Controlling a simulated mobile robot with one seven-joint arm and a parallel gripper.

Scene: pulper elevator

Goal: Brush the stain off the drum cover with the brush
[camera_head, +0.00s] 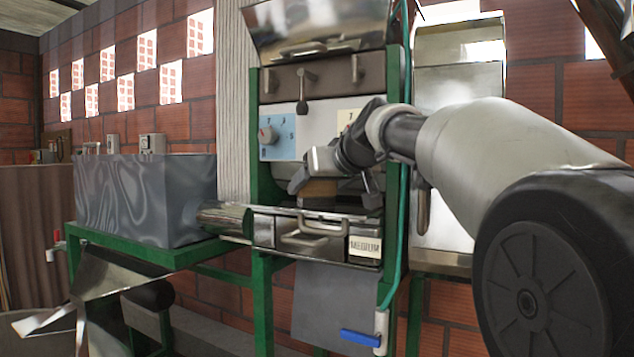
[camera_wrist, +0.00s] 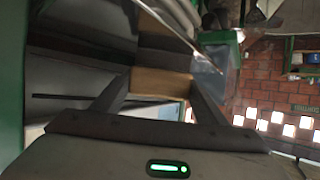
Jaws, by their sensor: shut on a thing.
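My gripper (camera_head: 335,188) is at the front of the green-framed machine, shut on the brush. The brush (camera_head: 318,192) shows as a tan wooden block between the fingers, just above the shiny lower ledge. In the wrist view the brush (camera_wrist: 160,83) sits between the two fingertips, with a darker brown part beyond it. A pale panel (camera_head: 325,128) behind my gripper may be the drum cover; I cannot tell for sure. I cannot make out the stain, and my gripper and wrist hide part of the panel. Whether the bristles touch anything cannot be told.
A metal ledge (camera_head: 338,225) with a handle and a "MEDIUM" label juts out below my gripper. A blue dial plate (camera_head: 278,138) is to its left. A grey metal box (camera_head: 140,205) stands further left on a green frame. A green post (camera_head: 398,220) stands close to my arm.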

